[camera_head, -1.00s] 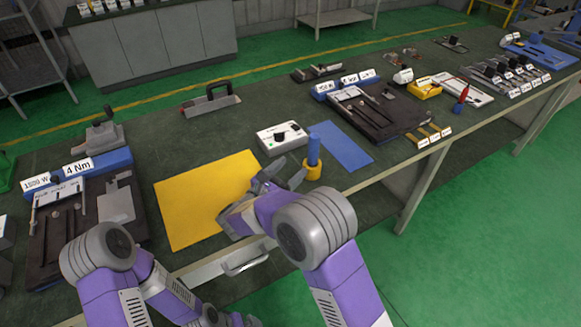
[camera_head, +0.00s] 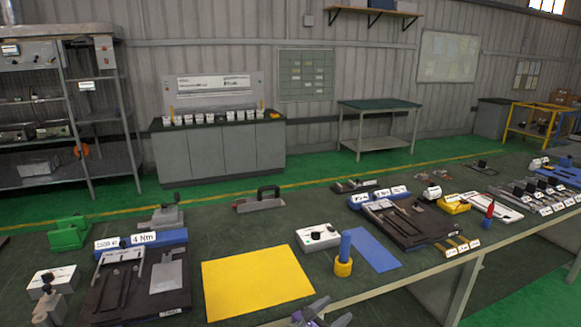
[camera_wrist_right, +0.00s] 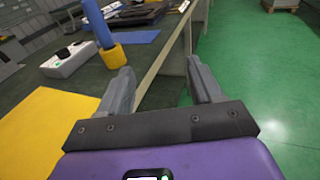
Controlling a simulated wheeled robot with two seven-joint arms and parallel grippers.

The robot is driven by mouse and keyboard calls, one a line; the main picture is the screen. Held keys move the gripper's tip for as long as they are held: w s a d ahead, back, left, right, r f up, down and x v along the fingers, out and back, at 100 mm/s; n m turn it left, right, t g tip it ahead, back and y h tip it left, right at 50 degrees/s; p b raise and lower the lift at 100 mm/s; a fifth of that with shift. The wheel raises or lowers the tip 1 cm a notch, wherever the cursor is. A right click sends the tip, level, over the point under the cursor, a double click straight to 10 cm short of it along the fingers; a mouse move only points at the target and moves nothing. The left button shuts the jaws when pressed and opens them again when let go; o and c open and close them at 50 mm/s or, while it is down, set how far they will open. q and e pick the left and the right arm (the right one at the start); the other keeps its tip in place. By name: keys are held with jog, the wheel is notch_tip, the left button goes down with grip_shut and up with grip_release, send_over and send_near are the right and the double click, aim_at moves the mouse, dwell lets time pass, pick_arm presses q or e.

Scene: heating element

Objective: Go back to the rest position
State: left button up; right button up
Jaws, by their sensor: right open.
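My right gripper (camera_head: 322,318) shows at the bottom edge of the head view, in front of the bench's front edge. In the right wrist view its two grey fingers (camera_wrist_right: 160,88) are apart with nothing between them. A blue cylinder with a yellow base (camera_head: 344,255) stands upright on the bench, beyond the gripper and apart from it; it also shows in the right wrist view (camera_wrist_right: 104,30). My left gripper is not in either current view.
A yellow mat (camera_head: 258,283) and a blue mat (camera_head: 374,250) lie on the bench. A white box with a black knob (camera_head: 318,237) stands between them. Dark tool trays (camera_head: 130,290) sit at left and right (camera_head: 410,228). Green floor (camera_wrist_right: 260,80) is open beyond the bench edge.

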jog(key=s+d+f+m+g+y, duration=0.25)
jog(key=s+f+g, duration=0.25)
jog(key=f, duration=0.5)
jog(key=s+d+f+m+g+y, duration=0.25)
jog(key=s+f+g, duration=0.2)
jog(key=f, duration=0.65)
pick_arm(q)
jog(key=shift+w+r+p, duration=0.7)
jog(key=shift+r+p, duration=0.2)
jog(key=shift+p, duration=0.15)
pick_arm(e)
jog(key=s+a+f+m+y, duration=0.2)
jog(key=s+f+m+y, duration=0.1)
jog(key=s+m, duration=0.3)
jog(key=s+a+f+m+g+y, duration=0.1)
jog(key=s+m+y, duration=0.4)
jog(key=m, duration=0.5)
jog(key=s+a+f+m+y, duration=0.3)
jog(key=s+f+m+y, duration=0.1)
jog(key=s+m, duration=0.3)
jog(key=shift+s+f+m, duration=0.15)
jog(key=shift+f+m, duration=0.25)
jog(key=shift+f, duration=0.4)
jog(key=shift+a, duration=0.1)
